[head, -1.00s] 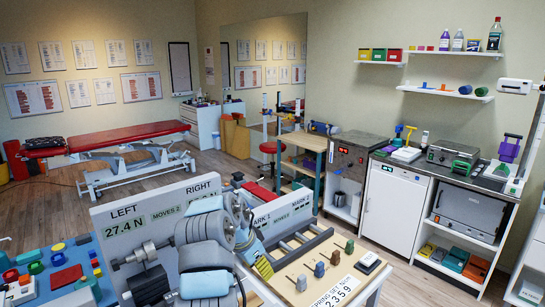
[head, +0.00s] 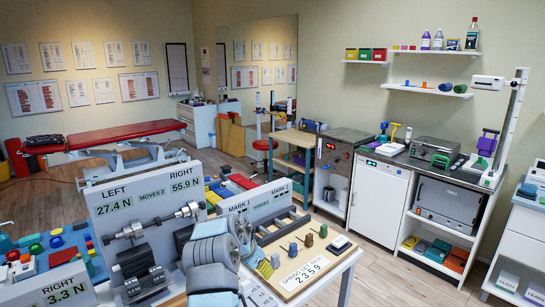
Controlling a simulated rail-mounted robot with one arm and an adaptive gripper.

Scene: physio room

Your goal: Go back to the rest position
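My arm's grey links with pale blue bands stand in the lower middle of the head view. The gripper at its end cannot be made out. Behind the arm is a white panel (head: 100,193) marked LEFT 27.4 N, RIGHT 55.9 N and MOVES 2, with a dark metal spindle device (head: 150,229) before it. Right of the arm, a wooden board (head: 330,254) labelled SPRING SET NOW 2 3 5 9 carries several coloured pegs. A panel marked MARK 1 and MARK 2 (head: 262,205) stands behind the board. My arm hides part of the bench.
A white panel reading 3.3 N (head: 68,290) and a blue tray (head: 20,252) with coloured pieces are at left. A red treatment table (head: 105,137) stands at the back. A counter with appliances (head: 380,195) runs along the right wall. Wooden floor (head: 400,277) shows between bench and counter.

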